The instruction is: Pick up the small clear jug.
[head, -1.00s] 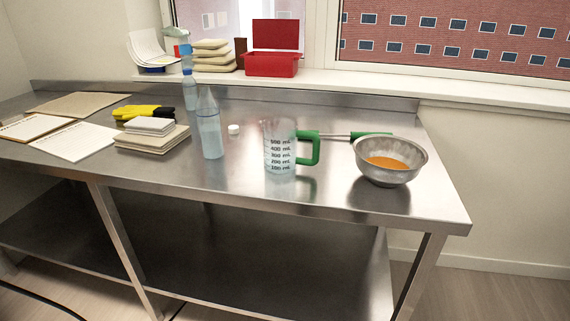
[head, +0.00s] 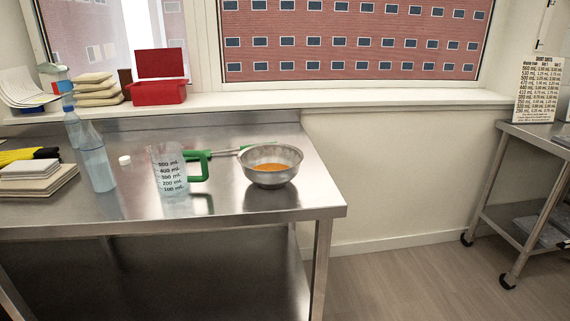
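The small clear jug (head: 167,172) stands upright on the steel table (head: 240,206) in the head view, left of the middle. It has black mL markings and a green handle (head: 197,166) pointing right. Neither of my grippers shows in this view. Nothing blocks the view of the jug.
A steel bowl (head: 262,175) with orange contents stands right of the jug. A green-handled tool (head: 228,151) lies behind. A wheeled cart (head: 508,190) stands far right, with open floor between.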

